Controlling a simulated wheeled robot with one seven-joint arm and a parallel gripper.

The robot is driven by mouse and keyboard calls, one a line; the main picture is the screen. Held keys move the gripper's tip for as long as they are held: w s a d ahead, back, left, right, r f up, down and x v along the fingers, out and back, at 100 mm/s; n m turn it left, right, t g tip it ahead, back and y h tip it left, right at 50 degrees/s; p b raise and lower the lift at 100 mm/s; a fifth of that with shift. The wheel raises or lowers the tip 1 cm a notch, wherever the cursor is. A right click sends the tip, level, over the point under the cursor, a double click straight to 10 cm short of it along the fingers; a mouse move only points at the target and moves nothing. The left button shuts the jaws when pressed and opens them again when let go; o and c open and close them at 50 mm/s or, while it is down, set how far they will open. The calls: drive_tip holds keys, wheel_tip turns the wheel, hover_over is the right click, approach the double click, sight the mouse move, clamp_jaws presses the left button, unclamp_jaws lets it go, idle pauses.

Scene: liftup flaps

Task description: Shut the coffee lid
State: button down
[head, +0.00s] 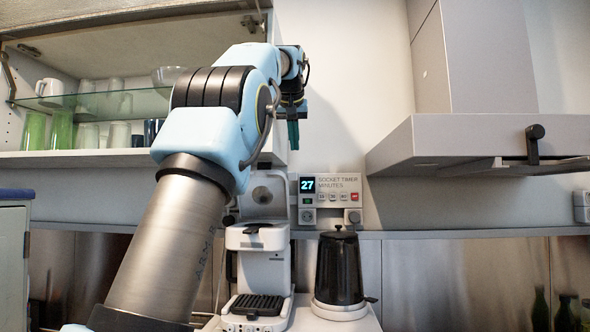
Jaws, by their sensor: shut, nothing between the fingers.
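A white coffee machine (263,272) stands on the counter at the centre, with a black drip grate at its base. Its lid (263,194) appears raised upright at the top, with a round mark on its face; my arm covers part of its left side. My gripper (293,142) is above and slightly right of the lid, pointing down, with dark green fingers. It is shut and empty, and looks apart from the lid, though the depth between them is hard to judge.
A dark kettle (339,268) stands right of the machine. A socket timer (331,198) reading 27 is on the wall behind. An open cabinet with glasses and cups on a glass shelf (95,104) is upper left. A range hood (480,142) juts out at right.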

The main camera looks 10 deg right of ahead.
sight(295, 178)
drive_tip(key=w+f, duration=0.1)
drive_tip(key=f, duration=0.3)
drive_tip(key=w+f, duration=0.1)
drive_tip(key=f, duration=0.1)
drive_tip(key=shift+w+d+f, duration=0.3)
drive_tip(key=shift+d+f, duration=0.05)
drive_tip(key=shift+f, duration=0.05)
drive_tip(key=shift+s+a+f, duration=0.1)
drive_tip(key=shift+s+f, duration=0.05)
drive_tip(key=shift+s, duration=0.25)
drive_tip(key=shift+s+f+b, duration=0.1)
drive_tip(key=shift+f+b, duration=0.05)
drive_tip(key=shift+b, duration=0.2)
